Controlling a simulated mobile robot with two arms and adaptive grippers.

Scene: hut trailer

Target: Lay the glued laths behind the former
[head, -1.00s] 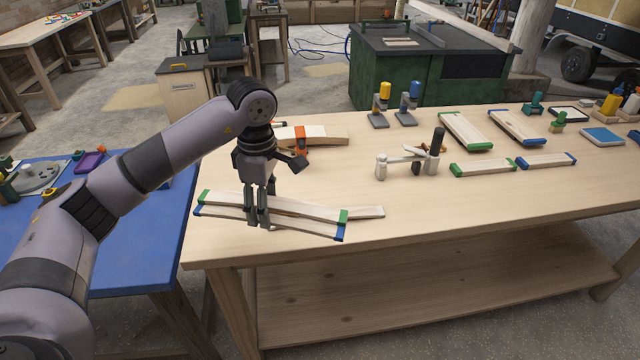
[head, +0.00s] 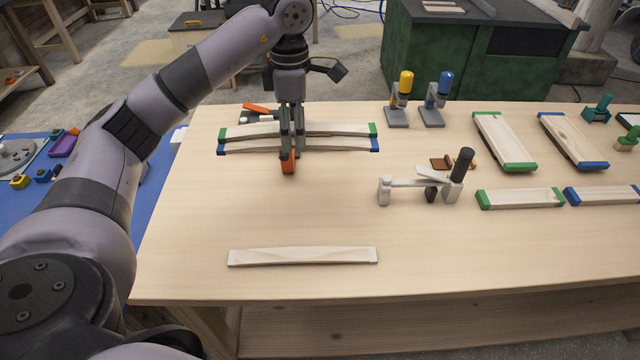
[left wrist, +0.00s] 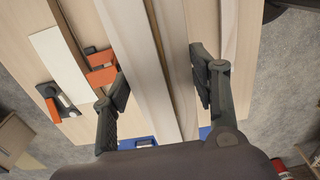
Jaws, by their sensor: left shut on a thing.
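A pair of pale wooden laths, one with green ends (head: 345,130) and one with blue ends (head: 340,146), lie side by side in my left gripper (head: 292,152). The gripper is shut on them near their middle. They hang over or beside the former at the back left of the bench; the former is mostly hidden, and I cannot tell whether they touch it. An orange clamp (head: 289,165) shows in front of the laths, with an orange handle (head: 257,109) behind. In the left wrist view the laths (left wrist: 155,70) run between the fingers. My right gripper is out of view.
The bench between is clear.

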